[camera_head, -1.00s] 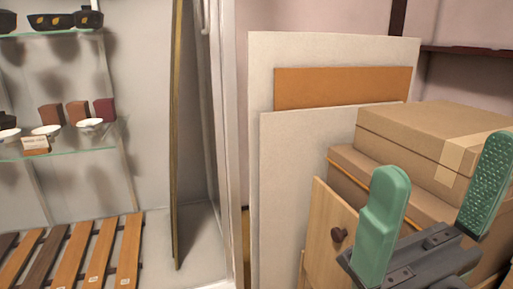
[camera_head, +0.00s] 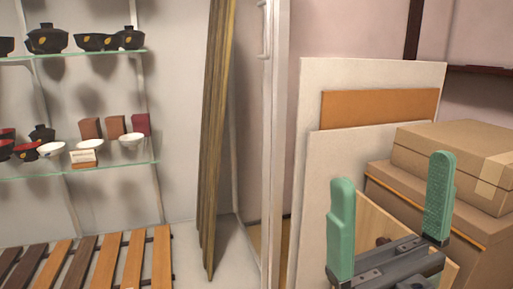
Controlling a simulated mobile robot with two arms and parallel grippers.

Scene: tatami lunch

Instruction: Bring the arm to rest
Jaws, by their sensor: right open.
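My right gripper (camera_head: 391,218) shows at the lower right, with two green padded fingers on a dark grey body. Its fingers are wide apart and nothing is between them. It is in front of the leaning boards and the cardboard boxes in the picture; I cannot tell how far off they are. My left gripper is not in view.
Cardboard boxes (camera_head: 453,153) are stacked at the right. Pale boards (camera_head: 311,178) and an orange board (camera_head: 379,108) lean behind. Glass shelves (camera_head: 115,168) with bowls (camera_head: 48,39) stand at the left, above a slatted wooden platform (camera_head: 106,262). A tall panel (camera_head: 212,130) stands between.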

